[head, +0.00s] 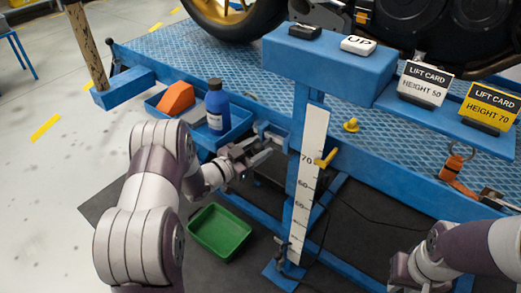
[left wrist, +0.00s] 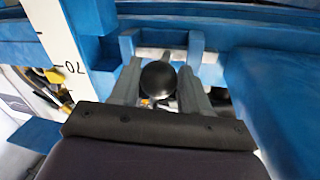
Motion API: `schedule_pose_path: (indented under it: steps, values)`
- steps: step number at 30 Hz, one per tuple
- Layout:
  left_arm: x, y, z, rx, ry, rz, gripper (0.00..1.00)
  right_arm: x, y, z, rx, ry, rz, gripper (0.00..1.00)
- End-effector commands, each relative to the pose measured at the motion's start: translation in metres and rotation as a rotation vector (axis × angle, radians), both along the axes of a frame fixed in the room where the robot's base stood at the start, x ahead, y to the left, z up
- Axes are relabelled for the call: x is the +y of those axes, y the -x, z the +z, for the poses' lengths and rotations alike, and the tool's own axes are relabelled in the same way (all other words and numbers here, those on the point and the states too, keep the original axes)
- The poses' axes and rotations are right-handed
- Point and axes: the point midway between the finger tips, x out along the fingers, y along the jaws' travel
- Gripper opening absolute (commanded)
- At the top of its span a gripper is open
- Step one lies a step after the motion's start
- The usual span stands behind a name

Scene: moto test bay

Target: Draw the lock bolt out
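The lock bolt shows in the left wrist view as a round black knob (left wrist: 158,79) in front of a pale rod (left wrist: 160,53) set in a blue bracket (left wrist: 197,46). My left gripper (left wrist: 160,88) is open, with one finger on each side of the knob and narrow gaps showing. In the head view my left gripper (head: 260,152) is at the lift's near side, left of the white height scale (head: 307,160); the knob cannot be made out there. My right arm's wrist (head: 425,268) is at the bottom right; its fingertips are not clear.
A blue tray (head: 238,126) with a blue bottle (head: 217,106) and an orange block (head: 176,98) is left of the gripper. A green bin (head: 220,232) is on the floor below. The blue UP-button panel (head: 330,62) overhangs the scale.

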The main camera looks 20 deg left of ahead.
Motion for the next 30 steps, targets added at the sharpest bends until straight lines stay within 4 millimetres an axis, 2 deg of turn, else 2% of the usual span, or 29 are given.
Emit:
schedule_pose_path:
  steps: [10, 14, 27, 30]
  values:
    - [0.001, 0.0, 0.002, -0.003, 0.0, 0.002, 0.63, 0.0, 0.0, 0.0, 0.0, 0.0, 0.0, 0.25]
    - [0.007, 0.009, 0.002, -0.002, 0.0, 0.003, 0.63, 0.0, 0.0, 0.004, 0.0, 0.0, 0.0, 0.25]
    - [0.058, 0.091, 0.004, -0.004, 0.001, 0.007, 0.63, 0.0, 0.0, 0.022, 0.0, 0.0, 0.0, 0.25]
    - [0.065, 0.103, 0.003, -0.005, 0.0, 0.005, 0.63, 0.0, 0.0, 0.023, 0.0, 0.0, 0.0, 0.25]
